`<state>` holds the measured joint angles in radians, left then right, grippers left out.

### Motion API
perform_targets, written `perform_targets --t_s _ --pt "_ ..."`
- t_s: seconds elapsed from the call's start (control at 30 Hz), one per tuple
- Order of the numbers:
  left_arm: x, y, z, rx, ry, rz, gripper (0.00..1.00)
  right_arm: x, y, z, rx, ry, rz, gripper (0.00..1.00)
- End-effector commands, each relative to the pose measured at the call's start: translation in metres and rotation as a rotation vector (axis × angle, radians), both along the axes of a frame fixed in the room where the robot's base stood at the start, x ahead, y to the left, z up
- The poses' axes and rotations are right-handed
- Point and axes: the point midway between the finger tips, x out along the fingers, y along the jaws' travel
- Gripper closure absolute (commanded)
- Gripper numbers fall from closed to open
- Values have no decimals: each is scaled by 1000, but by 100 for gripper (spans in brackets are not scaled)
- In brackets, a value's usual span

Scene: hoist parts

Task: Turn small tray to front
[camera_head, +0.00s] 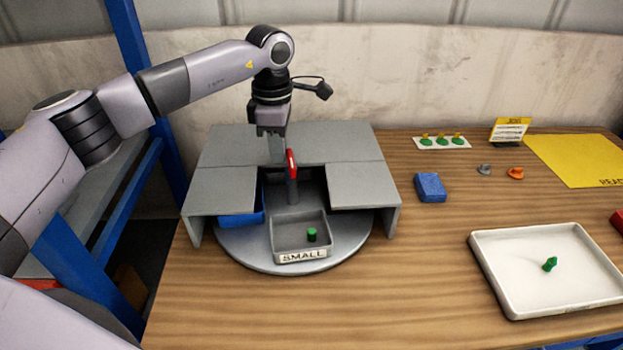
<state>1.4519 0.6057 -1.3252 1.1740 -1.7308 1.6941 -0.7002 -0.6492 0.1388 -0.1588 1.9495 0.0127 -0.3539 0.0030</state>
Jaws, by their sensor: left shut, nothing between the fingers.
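The small tray (299,241) is a grey open tray with a "SMALL" label on its front wall. It sits on the round grey turntable (255,259) at the front opening of the grey cover (224,188). A green cylindrical part (311,234) stands in the tray. A red handle (291,163) rises on a post at the turntable's middle. My left gripper (277,158) points down just left of and behind the handle. It is shut and seems to hold nothing; whether it touches the handle I cannot tell. My right gripper is not in view.
A blue bin (243,218) shows partly under the cover's left side. To the right are a blue block (430,187), grey and orange pieces (515,173), a yellow mat (584,160) and a white tray (490,265) holding a green piece (549,264). The front table is clear.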

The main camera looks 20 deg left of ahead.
Motion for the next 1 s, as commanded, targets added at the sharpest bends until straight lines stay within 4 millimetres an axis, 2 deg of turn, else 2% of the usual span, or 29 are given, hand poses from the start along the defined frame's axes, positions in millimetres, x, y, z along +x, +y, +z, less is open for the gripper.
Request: perform_targets --t_s 0.47,0.8,1.0 --pt "-4 7 3 0 1 -15 100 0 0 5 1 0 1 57" --pt "-4 7 35 0 0 -15 100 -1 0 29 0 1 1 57" --pt "-4 6 54 -1 0 -15 100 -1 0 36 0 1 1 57"
